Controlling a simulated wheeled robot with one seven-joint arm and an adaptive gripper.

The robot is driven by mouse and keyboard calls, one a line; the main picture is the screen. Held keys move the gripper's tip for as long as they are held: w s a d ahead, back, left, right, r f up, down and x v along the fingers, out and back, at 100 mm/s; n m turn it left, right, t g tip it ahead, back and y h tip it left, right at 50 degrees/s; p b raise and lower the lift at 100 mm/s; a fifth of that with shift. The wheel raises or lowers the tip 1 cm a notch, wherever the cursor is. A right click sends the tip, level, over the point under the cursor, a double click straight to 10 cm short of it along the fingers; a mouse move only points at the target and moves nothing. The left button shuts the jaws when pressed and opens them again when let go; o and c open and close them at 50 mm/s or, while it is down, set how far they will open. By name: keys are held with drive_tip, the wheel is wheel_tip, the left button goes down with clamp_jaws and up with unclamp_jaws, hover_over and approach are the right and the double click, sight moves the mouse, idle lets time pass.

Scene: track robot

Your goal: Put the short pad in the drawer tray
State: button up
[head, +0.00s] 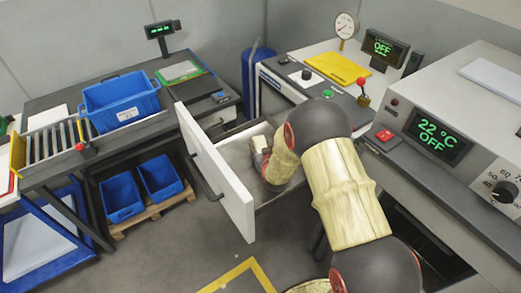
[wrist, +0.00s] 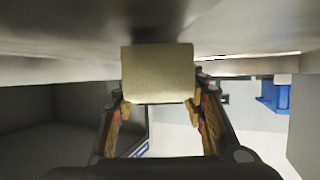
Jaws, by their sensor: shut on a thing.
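The drawer (head: 212,172) stands open in the head view, its white front with a dark handle pulled out. Its grey tray (head: 234,153) is partly hidden by my arm. My gripper (head: 259,150) is inside the drawer opening, low over the tray. In the wrist view my gripper (wrist: 157,112) is shut on a plain cream-coloured pad (wrist: 158,74), which sits between the two fingertips. A grey surface lies just beyond the pad; whether the pad touches it I cannot tell. The pad is not clearly seen in the head view.
A blue crate (head: 120,100) stands on the roller bench at left, with blue bins (head: 122,197) below. The bench right of the drawer holds a yellow pad (head: 337,68) and a red-knobbed lever (head: 362,92). A heater panel (head: 438,135) is at right. Floor before the drawer is clear.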

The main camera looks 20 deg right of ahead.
drive_tip(key=shift+f, duration=0.4)
drive_tip(key=shift+f, duration=0.15)
drive_tip(key=o, duration=1.1)
drive_tip(key=shift+o, duration=0.2)
